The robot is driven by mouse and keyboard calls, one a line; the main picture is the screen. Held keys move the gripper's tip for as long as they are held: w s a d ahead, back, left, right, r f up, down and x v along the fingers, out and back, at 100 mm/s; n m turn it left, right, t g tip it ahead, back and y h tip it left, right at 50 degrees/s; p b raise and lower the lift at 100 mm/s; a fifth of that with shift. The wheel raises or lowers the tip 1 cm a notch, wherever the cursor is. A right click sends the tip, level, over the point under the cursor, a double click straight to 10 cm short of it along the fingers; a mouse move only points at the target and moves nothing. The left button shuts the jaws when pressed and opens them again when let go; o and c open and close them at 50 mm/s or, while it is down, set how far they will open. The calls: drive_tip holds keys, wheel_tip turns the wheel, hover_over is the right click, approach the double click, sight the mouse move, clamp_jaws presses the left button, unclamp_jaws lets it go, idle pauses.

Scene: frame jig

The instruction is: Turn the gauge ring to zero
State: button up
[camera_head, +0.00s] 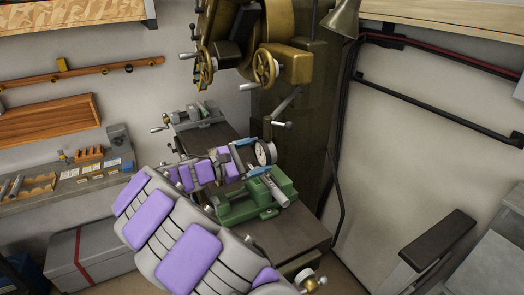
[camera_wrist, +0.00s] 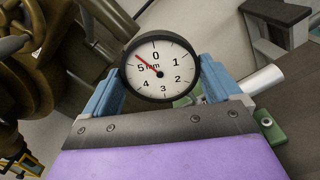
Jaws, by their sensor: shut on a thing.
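The dial gauge (camera_wrist: 160,72) has a white face, a black ring and numbers 0 to 5. Its 0 is near the top, slightly left. The red needle points up and left, between the 5 and the 0. In the head view the gauge (camera_head: 265,152) stands above the green vise. My gripper (camera_wrist: 161,80) has its two blue fingers on the left and right sides of the gauge ring, shut on it. In the head view my gripper (camera_head: 251,157) reaches the gauge from the left. The exact finger contact is partly hidden behind the ring.
The green vise (camera_head: 258,202) sits on the dark machine table (camera_head: 303,232), below my gripper. Brass handwheels (camera_head: 265,67) and the machine column (camera_head: 305,110) rise behind. A grey bench (camera_head: 84,186) with tools is at the left. A black-topped stand (camera_head: 437,240) is at the right.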

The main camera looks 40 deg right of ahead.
drive_tip(key=shift+r+n+p, duration=0.1)
drive_tip(key=shift+n+p, duration=1.6)
drive_tip(key=shift+p, duration=2.6)
drive_tip(key=shift+n+p, duration=1.9)
drive_tip(key=shift+p, duration=2.25)
drive_tip(key=o, duration=0.5)
drive_tip(key=p+v, duration=0.1)
drive_tip(key=v, duration=0.6)
drive_tip(key=shift+p, duration=0.4)
